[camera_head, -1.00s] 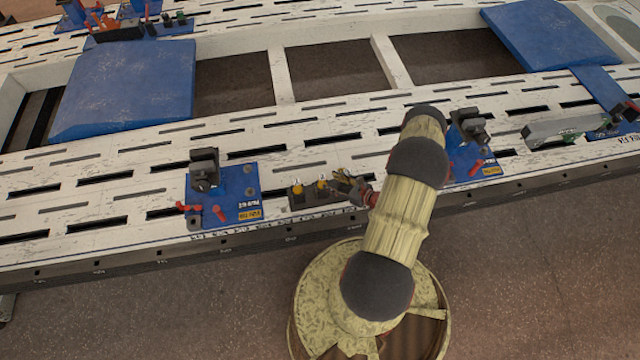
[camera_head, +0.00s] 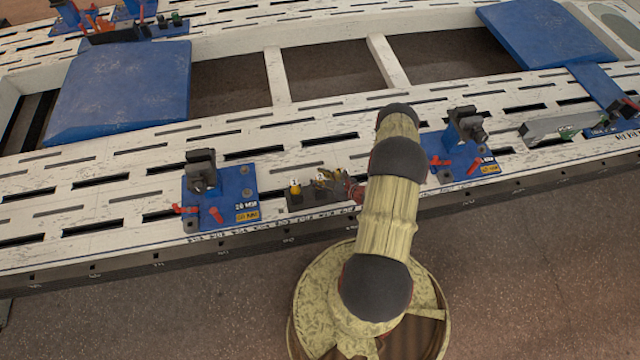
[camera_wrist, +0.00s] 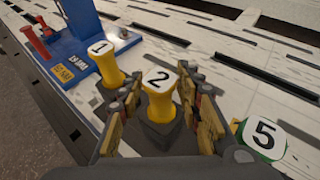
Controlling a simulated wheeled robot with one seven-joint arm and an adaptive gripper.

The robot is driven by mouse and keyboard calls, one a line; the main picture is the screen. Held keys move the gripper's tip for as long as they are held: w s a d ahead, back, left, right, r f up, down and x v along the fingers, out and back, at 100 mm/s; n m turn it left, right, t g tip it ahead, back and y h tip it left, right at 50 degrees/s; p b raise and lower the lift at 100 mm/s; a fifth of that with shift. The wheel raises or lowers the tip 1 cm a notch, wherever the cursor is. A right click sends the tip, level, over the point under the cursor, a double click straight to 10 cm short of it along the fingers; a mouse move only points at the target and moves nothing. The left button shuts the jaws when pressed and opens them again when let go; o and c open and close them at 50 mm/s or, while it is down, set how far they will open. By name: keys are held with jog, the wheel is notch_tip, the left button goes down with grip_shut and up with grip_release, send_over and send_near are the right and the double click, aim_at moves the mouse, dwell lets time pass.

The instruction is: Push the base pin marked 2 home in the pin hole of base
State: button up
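The yellow base pin marked 2 (camera_wrist: 160,78) stands upright in a dark rack, its white numbered top facing my wrist camera. My gripper (camera_wrist: 163,98) is open, with one finger on each side of this pin; small gaps seem to show beside it. In the head view my gripper (camera_head: 330,180) is over the rack (camera_head: 302,202) and hides this pin. A blue base plate (camera_head: 233,182) with a dark clamp and red handles is left of the rack; it also shows in the wrist view (camera_wrist: 85,62). I cannot tell which opening is the pin hole.
A yellow pin marked 1 (camera_wrist: 103,55) stands close to the left finger, and a green pin marked 5 (camera_wrist: 263,138) close to the right. Another blue clamp plate (camera_head: 436,146) lies right of my arm. The slotted white bench (camera_head: 110,225) has bare stretches.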

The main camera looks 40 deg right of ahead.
grip_shut()
dwell(0.5)
